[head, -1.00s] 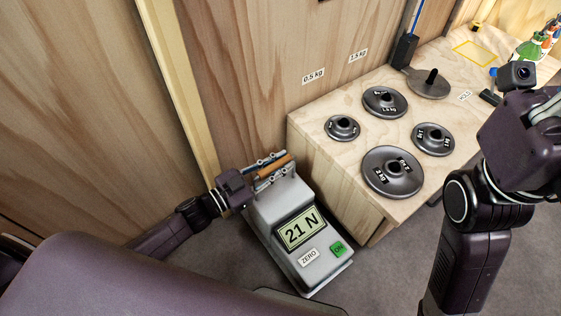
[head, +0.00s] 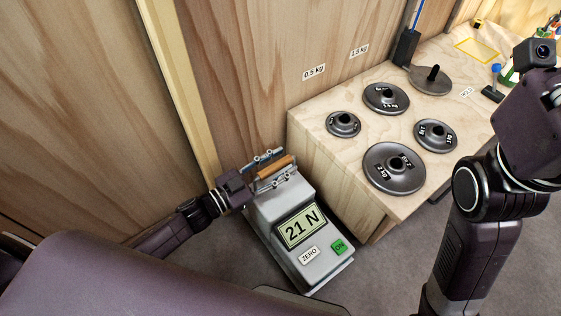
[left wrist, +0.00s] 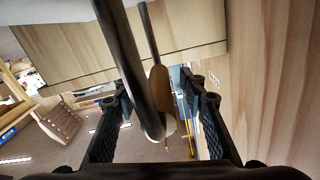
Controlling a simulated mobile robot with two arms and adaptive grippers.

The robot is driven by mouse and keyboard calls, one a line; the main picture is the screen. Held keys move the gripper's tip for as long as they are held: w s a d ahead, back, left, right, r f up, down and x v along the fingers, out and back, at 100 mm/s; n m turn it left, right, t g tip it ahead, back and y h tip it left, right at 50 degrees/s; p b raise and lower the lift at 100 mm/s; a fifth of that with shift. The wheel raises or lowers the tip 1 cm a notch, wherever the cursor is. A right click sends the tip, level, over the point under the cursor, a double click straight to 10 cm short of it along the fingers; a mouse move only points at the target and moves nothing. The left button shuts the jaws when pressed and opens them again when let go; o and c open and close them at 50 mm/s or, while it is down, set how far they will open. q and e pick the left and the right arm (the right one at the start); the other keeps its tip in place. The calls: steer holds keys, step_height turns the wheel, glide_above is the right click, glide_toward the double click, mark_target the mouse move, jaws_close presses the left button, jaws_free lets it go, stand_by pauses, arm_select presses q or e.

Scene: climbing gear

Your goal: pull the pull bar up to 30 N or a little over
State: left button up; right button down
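The pull bar has an orange-brown wooden grip (head: 276,167) at the top end of a grey force gauge (head: 262,212). The gauge's display (head: 300,229) reads 21 N, with a ZERO label and a green ON button below it. My left gripper (head: 270,170) is open around the bar, one finger on each side. In the left wrist view, the wooden grip (left wrist: 160,95) and a dark metal rod run between the fingers, with gaps to both. My right arm stands at the right; its fingers are out of frame.
A wooden bench (head: 330,185) beside the gauge carries several dark weight discs, such as the large one (head: 394,168). A dark disc with a post (head: 431,80) stands farther back. A wooden wall is behind the bar. Grey floor is free around the gauge.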

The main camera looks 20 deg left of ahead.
arm_select(q)
steer(key=v, duration=1.2)
